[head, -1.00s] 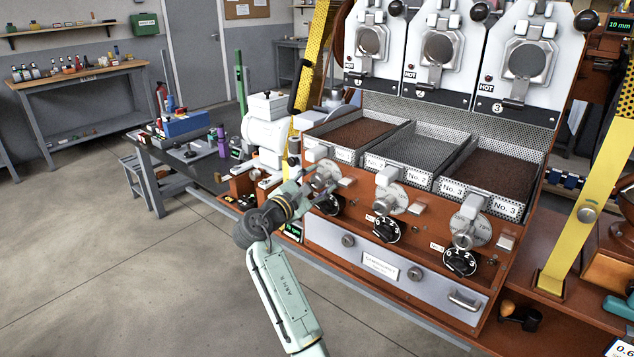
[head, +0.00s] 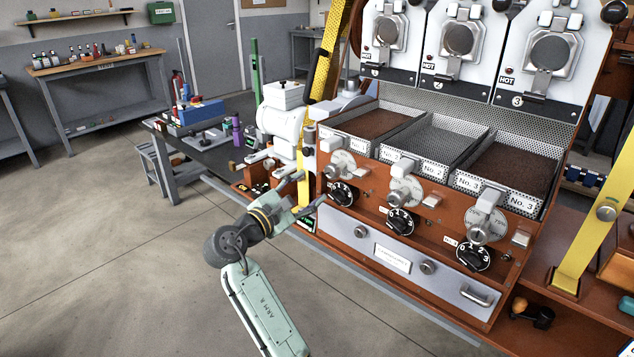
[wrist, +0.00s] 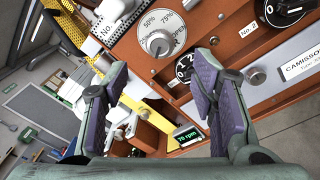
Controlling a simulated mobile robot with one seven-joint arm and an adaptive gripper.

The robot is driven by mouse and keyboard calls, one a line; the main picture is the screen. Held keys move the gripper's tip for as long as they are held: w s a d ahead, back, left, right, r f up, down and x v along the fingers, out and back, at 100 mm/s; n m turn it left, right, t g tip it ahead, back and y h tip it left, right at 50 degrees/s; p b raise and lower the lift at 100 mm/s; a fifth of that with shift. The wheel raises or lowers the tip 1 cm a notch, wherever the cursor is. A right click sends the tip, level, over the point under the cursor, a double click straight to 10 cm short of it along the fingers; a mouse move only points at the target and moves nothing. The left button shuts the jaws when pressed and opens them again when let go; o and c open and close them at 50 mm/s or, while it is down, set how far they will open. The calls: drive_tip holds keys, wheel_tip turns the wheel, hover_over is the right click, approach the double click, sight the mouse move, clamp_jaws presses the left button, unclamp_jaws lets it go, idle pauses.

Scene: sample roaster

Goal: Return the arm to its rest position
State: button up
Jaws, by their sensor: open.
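My arm reaches up from the bottom of the head view, with my gripper (head: 309,192) at the left front corner of the roaster (head: 350,226). The gripper is open, its two fingers spread with nothing between them. In the wrist view the purple-padded fingers of my gripper (wrist: 162,88) stand apart in front of the roaster's panel. The leftmost dial (head: 342,164) and black knob (head: 342,194) are just right of the fingertips in the head view. A gap seems to lie between fingers and panel, but its depth is hard to tell.
A yellow post (head: 305,203) stands behind the gripper. A dark table (head: 212,158) is at the left. The floor (head: 110,265) at left is open.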

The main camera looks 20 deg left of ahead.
drive_tip(key=shift+s+a, duration=0.15)
drive_tip(key=shift+s, duration=0.4)
